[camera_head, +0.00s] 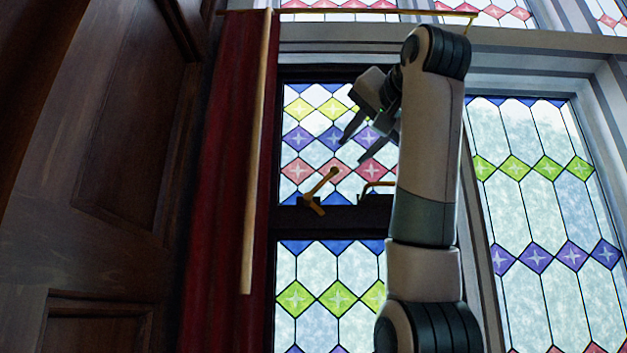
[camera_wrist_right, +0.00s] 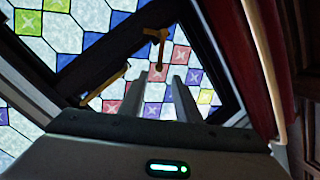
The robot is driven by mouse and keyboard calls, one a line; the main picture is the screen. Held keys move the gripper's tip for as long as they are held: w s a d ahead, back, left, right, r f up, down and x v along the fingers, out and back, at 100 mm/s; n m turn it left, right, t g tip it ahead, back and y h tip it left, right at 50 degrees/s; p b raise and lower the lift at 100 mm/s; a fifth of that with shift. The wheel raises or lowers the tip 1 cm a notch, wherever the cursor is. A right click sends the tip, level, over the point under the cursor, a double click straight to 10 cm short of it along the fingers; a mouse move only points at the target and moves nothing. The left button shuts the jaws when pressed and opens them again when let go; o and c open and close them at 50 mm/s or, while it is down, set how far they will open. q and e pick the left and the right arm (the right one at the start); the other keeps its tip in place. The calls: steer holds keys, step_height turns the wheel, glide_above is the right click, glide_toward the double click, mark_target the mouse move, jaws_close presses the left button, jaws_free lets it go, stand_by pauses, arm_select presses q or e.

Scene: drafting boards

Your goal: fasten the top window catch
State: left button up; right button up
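The brass top window catch (camera_head: 320,189) sits on the dark crossbar between the upper and lower panes. Its handle tilts up to the right from its pivot. The catch also shows in the right wrist view (camera_wrist_right: 158,42), beyond the fingertips. A second, bent brass fitting (camera_head: 376,186) is on the same bar to the right, partly hidden by my arm; it also shows in the right wrist view (camera_wrist_right: 104,86). My right gripper (camera_head: 353,150) is in front of the upper pane, above and right of the catch. Its fingers are apart and empty, not touching the catch. My left gripper is out of view.
A red curtain (camera_head: 215,190) hangs left of the window, with a pale wooden rod (camera_head: 257,150) in front of it. Dark wood panelling (camera_head: 120,150) fills the left side. A patterned leaded window (camera_head: 540,220) stands to the right.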

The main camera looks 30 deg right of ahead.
steer(key=shift+s, duration=0.1)
steer(key=p, duration=0.9)
glide_toward(329, 176)
steer(key=x, duration=0.9)
steer(key=shift+w+r, duration=0.1)
steer(key=shift+w, duration=0.15)
steer(key=shift+w+d+p, duration=0.2)
steer(key=shift+w+p, duration=0.25)
steer(key=shift+w, duration=0.2)
jaws_close()
